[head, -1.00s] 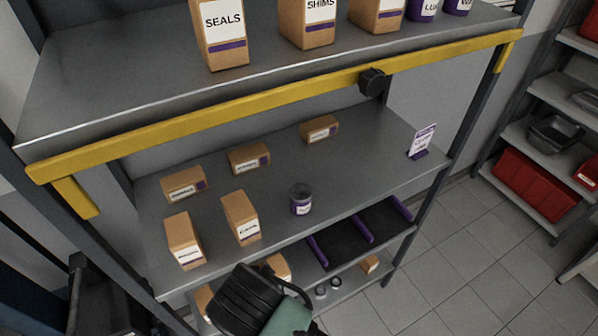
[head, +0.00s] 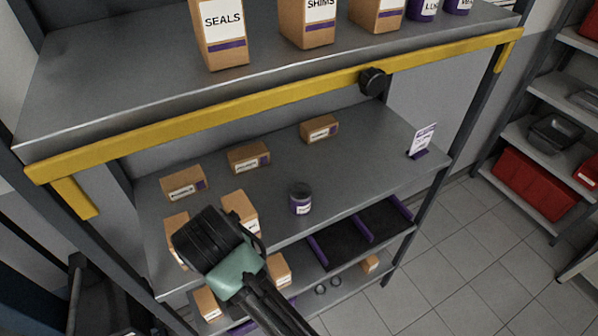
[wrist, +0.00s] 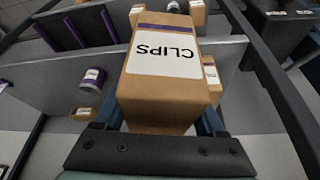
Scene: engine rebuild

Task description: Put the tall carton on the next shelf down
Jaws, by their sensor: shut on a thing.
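The tall carton labelled CLIPS (wrist: 165,75) fills the middle of the wrist view, its label upside down there. My gripper (wrist: 160,118) has a finger on each side of it and is shut on it. In the head view the carton (head: 238,205) shows partly, upright at the front of the middle shelf (head: 350,170); my gripper (head: 212,240) covers its lower left side. Whether its base touches the shelf is hidden. The shelf below (head: 347,288) holds small cartons (head: 278,270) (head: 207,303) and a dark divided tray (head: 350,243).
Another carton (head: 176,232) stands close on the left, partly behind my gripper. A purple jar (head: 301,199) stands to the right. Several low boxes (head: 249,158) line the back. A yellow beam (head: 220,112) crosses above, under the top shelf.

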